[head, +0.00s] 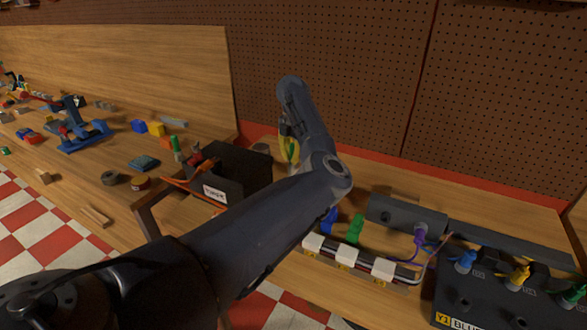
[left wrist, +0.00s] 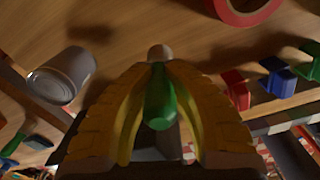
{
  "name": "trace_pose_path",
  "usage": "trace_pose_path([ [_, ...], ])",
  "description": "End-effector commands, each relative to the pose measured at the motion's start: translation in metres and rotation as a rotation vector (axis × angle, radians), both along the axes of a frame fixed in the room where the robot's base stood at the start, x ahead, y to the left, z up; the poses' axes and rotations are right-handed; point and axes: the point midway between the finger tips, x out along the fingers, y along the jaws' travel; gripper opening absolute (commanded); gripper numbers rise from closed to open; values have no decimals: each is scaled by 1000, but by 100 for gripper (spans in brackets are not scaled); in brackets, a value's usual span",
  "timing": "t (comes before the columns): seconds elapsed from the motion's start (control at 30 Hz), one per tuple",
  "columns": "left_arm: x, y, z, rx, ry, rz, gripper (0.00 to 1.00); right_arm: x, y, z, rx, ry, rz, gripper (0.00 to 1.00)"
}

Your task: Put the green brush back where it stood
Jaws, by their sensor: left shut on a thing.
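My left gripper (head: 289,150) reaches over the bench near the pegboard wall, its yellow fingers partly hidden behind my arm in the head view. In the left wrist view, the yellow fingers (left wrist: 160,85) are shut on the green brush (left wrist: 160,98). The brush has a green body and a pale end between the fingertips. Only a sliver of green shows between the fingers in the head view. I cannot tell whether the pale end touches the wood. My right gripper is not in view.
A grey can (left wrist: 62,75) and a red ring (left wrist: 245,8) are near the gripper. Red (left wrist: 235,88), blue (left wrist: 277,76) and green pieces stand to the right. A black labelled box (head: 235,172) holds orange-handled tools.

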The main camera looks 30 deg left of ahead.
Motion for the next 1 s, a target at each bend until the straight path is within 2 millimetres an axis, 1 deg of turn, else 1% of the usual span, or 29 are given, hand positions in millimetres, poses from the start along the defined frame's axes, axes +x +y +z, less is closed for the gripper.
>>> trace_pose_path([
  [0.13,0,0,-9,0,1,0,0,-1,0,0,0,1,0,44],
  [0.3,0,1,-30,1,1,0,0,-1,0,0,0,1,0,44],
  [0.4,0,1,-39,1,1,0,0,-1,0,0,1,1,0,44],
  [0.5,0,0,-43,0,-1,1,0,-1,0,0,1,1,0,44],
  [0.93,0,0,-47,1,0,0,0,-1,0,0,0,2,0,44],
  [0.97,0,0,-47,1,0,0,13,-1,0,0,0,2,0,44],
  [1.0,0,0,-47,1,-1,0,17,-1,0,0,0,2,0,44],
])
